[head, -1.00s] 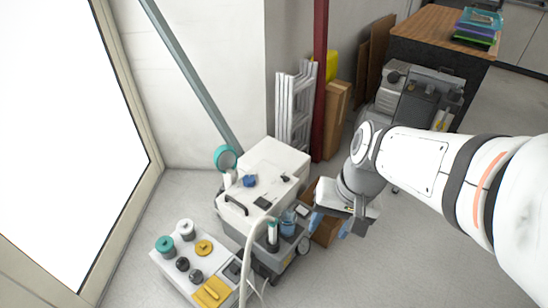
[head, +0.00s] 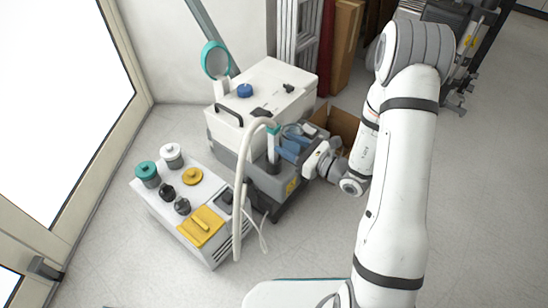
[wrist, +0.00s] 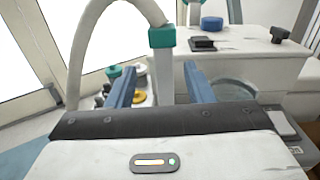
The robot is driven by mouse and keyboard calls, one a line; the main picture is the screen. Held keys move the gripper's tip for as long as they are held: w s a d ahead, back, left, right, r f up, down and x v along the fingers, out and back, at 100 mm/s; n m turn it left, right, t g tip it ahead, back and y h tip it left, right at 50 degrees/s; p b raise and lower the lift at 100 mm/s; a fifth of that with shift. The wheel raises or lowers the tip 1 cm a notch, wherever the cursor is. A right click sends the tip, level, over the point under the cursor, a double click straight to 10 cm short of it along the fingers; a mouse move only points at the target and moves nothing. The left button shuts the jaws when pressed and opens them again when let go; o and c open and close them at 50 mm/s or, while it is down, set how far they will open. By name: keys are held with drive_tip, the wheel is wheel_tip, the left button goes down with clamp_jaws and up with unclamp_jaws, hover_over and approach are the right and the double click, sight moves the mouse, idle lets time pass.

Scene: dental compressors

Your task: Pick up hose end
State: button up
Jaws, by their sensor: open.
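The hose end is an upright pale tube with a teal collar (head: 273,129), standing in a dark holder (head: 273,167) at the front of the white compressor cart. A cream hose (head: 240,180) arches from its top and hangs down to the left. My gripper (head: 285,149) is open, with blue fingers just right of the hose end in the head view. In the wrist view, my gripper (wrist: 160,70) has one finger on each side of the tube, with the teal collar (wrist: 162,37) above the fingertips. Contact cannot be told. The tube's lower part is hidden there by the gripper body.
The white cart (head: 265,90) carries a blue knob (head: 245,90) and a black handle. A smaller white unit (head: 215,190) with yellow, teal and black caps stands to the left. A cardboard box (head: 338,124) is behind my wrist. Floor is free at the front right.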

sight(277, 140)
drive_tip(key=shift+w+d+f, duration=0.15)
drive_tip(key=shift+w+f, duration=0.1)
drive_tip(key=shift+f, duration=0.3)
drive_tip(key=shift+w+f+m+t+h, duration=0.1)
drive_tip(key=shift+w+m+t+h, duration=0.15)
drive_tip(key=shift+m+t+h, duration=0.05)
drive_tip(key=b+x, duration=0.1)
drive_tip(key=x, duration=0.2)
drive_tip(key=b+x, duration=0.2)
drive_tip(key=x, duration=0.2)
drive_tip(key=shift+s+a, duration=0.2)
drive_tip(key=shift+a, duration=0.2)
clamp_jaws()
